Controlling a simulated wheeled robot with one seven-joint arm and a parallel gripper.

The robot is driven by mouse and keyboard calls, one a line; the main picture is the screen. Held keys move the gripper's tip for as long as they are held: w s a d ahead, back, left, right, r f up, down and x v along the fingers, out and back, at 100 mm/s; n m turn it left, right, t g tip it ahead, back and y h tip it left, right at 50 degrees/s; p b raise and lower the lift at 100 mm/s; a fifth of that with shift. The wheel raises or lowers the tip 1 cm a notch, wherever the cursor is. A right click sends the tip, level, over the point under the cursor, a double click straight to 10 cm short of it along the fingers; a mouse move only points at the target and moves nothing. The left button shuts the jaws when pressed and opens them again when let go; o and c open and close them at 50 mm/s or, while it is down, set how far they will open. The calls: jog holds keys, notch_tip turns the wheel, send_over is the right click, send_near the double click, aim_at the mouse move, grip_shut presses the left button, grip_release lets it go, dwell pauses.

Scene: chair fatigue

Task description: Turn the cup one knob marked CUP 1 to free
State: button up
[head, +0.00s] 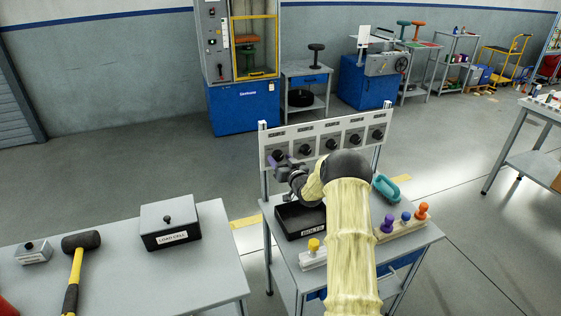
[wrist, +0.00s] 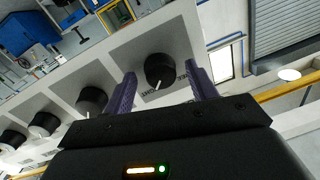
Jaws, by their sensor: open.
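The knob panel (head: 318,125) stands upright on the back of the bench and carries a row of black knobs. The leftmost knob (head: 278,155) also shows in the wrist view (wrist: 160,68), with a white pointer line slanting toward the lower left of that picture. Its label is upside down there and partly hidden, so I cannot read CUP 1 for sure. My gripper (wrist: 161,74) is open, with one purple finger on each side of this knob and gaps to both. In the head view my gripper (head: 282,161) is in front of the panel's left end.
The other knobs (wrist: 91,101) continue along the panel beside my gripper. Below my arm are a black BOLTS tray (head: 291,219), a yellow knobbed block (head: 314,255), a teal handle (head: 386,188) and a rack of coloured pegs (head: 403,228). A table (head: 120,270) stands to the left.

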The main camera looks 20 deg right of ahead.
jog(key=shift+s+d, duration=0.1)
jog(key=c, duration=1)
jog(key=shift+n+b, duration=0.3)
jog(key=shift+b, duration=0.05)
jog(key=n+b, duration=0.3)
jog(key=shift+f+b, duration=0.1)
jog(key=shift+b, duration=0.2)
jog(key=n+b, duration=0.5)
jog(key=shift+a+g+h+b, duration=0.2)
jog(key=shift+g+h+b, duration=0.1)
jog(key=shift+b, duration=0.05)
jog(key=n+b, duration=0.5)
jog(key=shift+h+b, duration=0.35)
jog(key=shift+h, duration=0.05)
jog(key=shift+r+n+b, duration=0.2)
jog(key=shift+n+b, duration=0.9)
jog(key=shift+b, duration=0.05)
jog(key=shift+r+n+b, duration=0.15)
jog(key=shift+n+b, duration=0.45)
jog(key=shift+n, duration=0.1)
